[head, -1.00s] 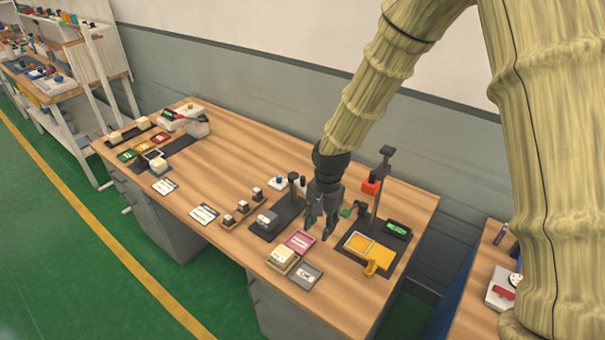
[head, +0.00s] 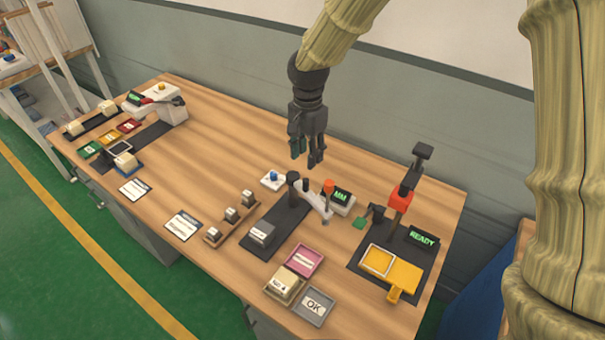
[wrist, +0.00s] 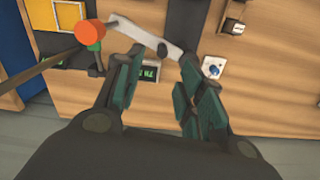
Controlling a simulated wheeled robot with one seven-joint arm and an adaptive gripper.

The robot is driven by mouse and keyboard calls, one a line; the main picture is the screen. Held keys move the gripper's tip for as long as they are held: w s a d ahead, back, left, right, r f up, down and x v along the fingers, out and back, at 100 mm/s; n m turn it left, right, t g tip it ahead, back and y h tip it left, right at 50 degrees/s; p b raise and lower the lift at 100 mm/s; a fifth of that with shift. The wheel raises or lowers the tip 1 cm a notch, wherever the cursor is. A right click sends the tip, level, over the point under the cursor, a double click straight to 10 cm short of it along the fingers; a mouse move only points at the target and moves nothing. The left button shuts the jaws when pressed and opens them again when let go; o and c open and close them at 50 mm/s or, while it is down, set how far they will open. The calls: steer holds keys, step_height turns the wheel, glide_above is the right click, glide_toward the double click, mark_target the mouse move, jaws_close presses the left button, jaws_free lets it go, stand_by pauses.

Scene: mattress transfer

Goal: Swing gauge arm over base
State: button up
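The gauge arm (head: 313,197) is a pale grey bar joined to a dark post (head: 293,186). It points right, off to the side of the dark gauge base (head: 285,222), with an orange knob (head: 328,186) near it. A grey block (head: 261,233) sits on the base's front part. In the wrist view the gauge arm (wrist: 148,36) lies just past the fingertips, with the orange knob (wrist: 89,33) at upper left. My gripper (head: 306,164) is raised behind the gauge, apart from it. Its fingers (wrist: 158,58) are spread and empty.
A small display (head: 341,198) and a blue-button box (head: 273,180) stand behind the gauge. To the right is a station with a red-headed post (head: 401,197) and yellow tray (head: 378,260). Pink (head: 303,260) and grey trays (head: 314,306) lie in front.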

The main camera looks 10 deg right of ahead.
mark_target(306, 180)
steer(key=shift+w+f, duration=0.1)
steer(key=shift+w+f, duration=0.3)
steer(key=shift+f, duration=0.6)
steer(key=shift+s+f+p, duration=0.15)
steer(key=shift+f+p, duration=1.4)
steer(key=shift+f, duration=3.05)
jaws_close()
